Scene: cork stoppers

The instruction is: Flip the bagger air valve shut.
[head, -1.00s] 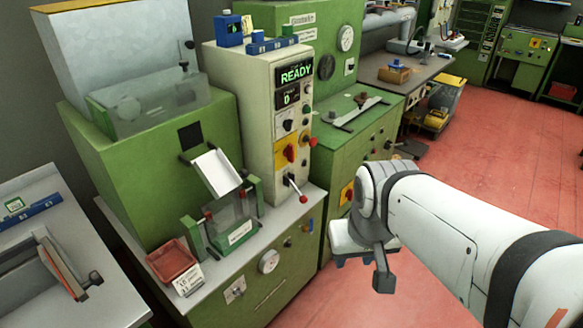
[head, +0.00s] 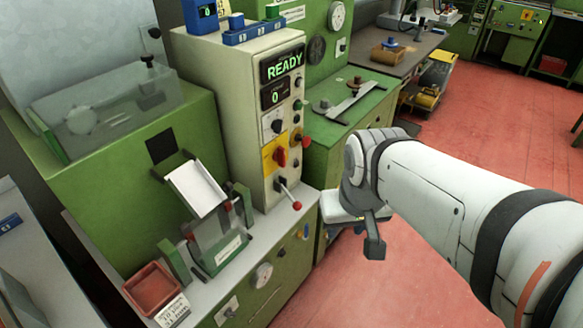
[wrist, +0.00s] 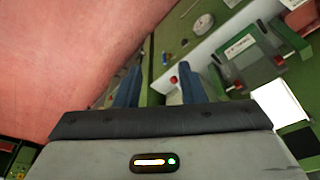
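The bagger is a green machine; on its bench front are a small blue handle (head: 306,231) and a small yellowish part beside it. The blue handle looks like a valve lever and hangs downward; its exact setting is too small to tell. It also shows in the wrist view (wrist: 165,58), beyond my fingertips. My gripper (wrist: 157,80) has its two blue fingers spread apart with nothing between them. In the head view my gripper (head: 338,228) is right of the bench front, clear of the handle, its fingers partly hidden by my wrist.
A red-knobbed lever (head: 297,205) juts from the control panel above the bench edge. A round gauge (head: 262,275) sits on the bench front. A red tray (head: 152,288) stands on the bench. The red floor (head: 400,285) is open to the right.

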